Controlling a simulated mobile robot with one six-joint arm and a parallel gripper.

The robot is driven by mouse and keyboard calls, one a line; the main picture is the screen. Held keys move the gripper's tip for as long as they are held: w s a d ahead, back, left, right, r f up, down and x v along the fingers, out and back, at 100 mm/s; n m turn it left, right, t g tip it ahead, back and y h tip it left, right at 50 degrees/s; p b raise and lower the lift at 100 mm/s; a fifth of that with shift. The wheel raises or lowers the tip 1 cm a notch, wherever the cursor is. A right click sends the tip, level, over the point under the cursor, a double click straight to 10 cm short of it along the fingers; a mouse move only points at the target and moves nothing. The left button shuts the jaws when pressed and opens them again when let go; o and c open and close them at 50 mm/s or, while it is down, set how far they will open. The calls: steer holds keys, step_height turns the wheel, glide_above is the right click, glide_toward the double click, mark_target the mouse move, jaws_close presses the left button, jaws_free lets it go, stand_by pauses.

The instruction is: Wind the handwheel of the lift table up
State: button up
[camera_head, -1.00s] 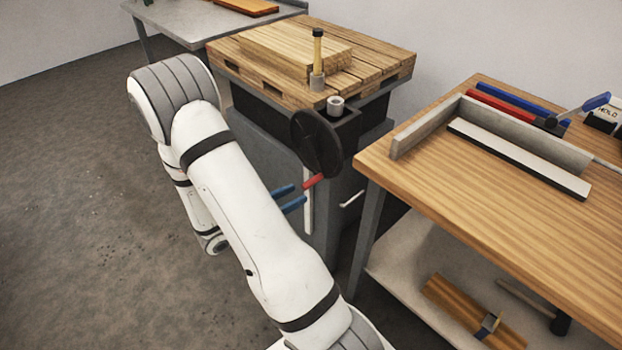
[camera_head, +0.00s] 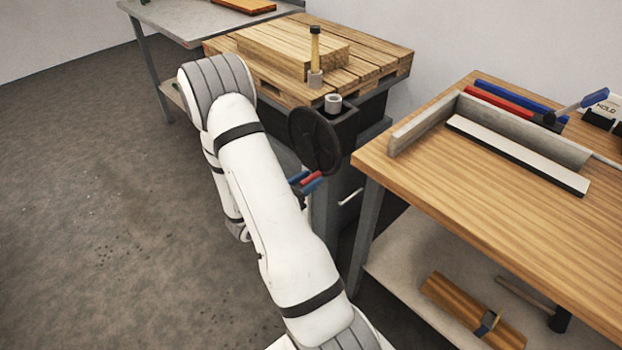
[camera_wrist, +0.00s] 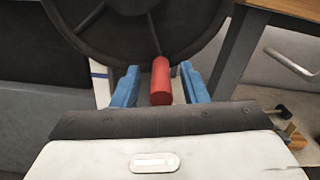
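The dark handwheel (camera_head: 315,140) stands on the near side of the lift table (camera_head: 345,128). Its red handle (camera_head: 312,177) sticks out from the lower part of the wheel. In the wrist view the wheel (camera_wrist: 185,22) fills the top and the red handle (camera_wrist: 161,82) points toward me. My gripper (camera_wrist: 159,88) has its blue fingers on either side of the red handle, with a gap on each side. It is open and not clamped on the handle. In the head view my arm hides much of the lift table's lower body.
A wooden pallet (camera_head: 385,52) with boards (camera_head: 290,48) lies on the lift table. A wooden workbench (camera_head: 480,215) stands close on the right, with a grey channel on top and tools on its lower shelf. A grey table (camera_head: 180,22) stands behind. The floor at left is clear.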

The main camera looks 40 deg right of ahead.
jaws_close()
stand_by(0.4)
steer(key=shift+w+d+r, duration=0.1)
steer(key=shift+d, duration=0.2)
steer(key=shift+w+a+f+m+b, duration=0.2)
steer(key=shift+a+f+m+b, duration=0.1)
steer(key=shift+b, duration=0.1)
steer(key=w+m+b, duration=0.1)
steer(key=m, duration=0.1)
steer(key=w+m+b, duration=0.2)
steer(key=shift+a+f+b, duration=0.2)
steer(key=shift+f+b, duration=0.1)
steer(key=shift+f, duration=0.1)
steer(key=shift+w+r+m+b, duration=0.2)
steer(key=shift+w+m+b, duration=0.6)
steer(key=shift+m, duration=0.2)
